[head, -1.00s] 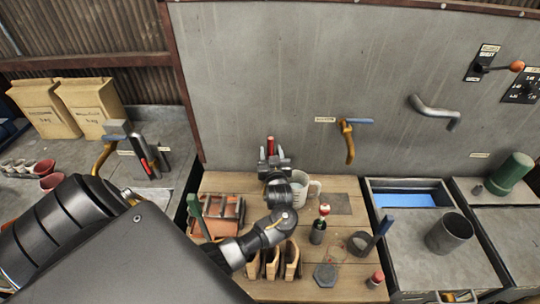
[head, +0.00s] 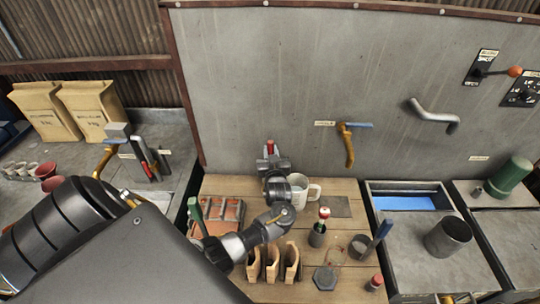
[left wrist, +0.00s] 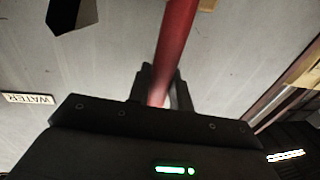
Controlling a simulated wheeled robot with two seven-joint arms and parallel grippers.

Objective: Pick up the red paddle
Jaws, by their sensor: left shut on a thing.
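The red paddle shows in the left wrist view as a long red handle (left wrist: 176,42) running up from between my fingers. In the head view only a small red tip (head: 269,145) shows at the fingers; the rest of it is hidden by my gripper. My left gripper (head: 270,155) is shut on the handle, in front of the grey wall panel and beyond the white mug. In the left wrist view the two dark fingers (left wrist: 160,95) sit on either side of the handle. My right gripper is not in view.
Below the gripper, the wooden table holds a white mug (head: 303,189), a small dark bottle (head: 318,234), a dark cup (head: 360,247), a wooden rack (head: 272,264) and a reddish box (head: 219,218). Yellow tap (head: 347,148) and grey pipe (head: 434,116) stick out from the wall.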

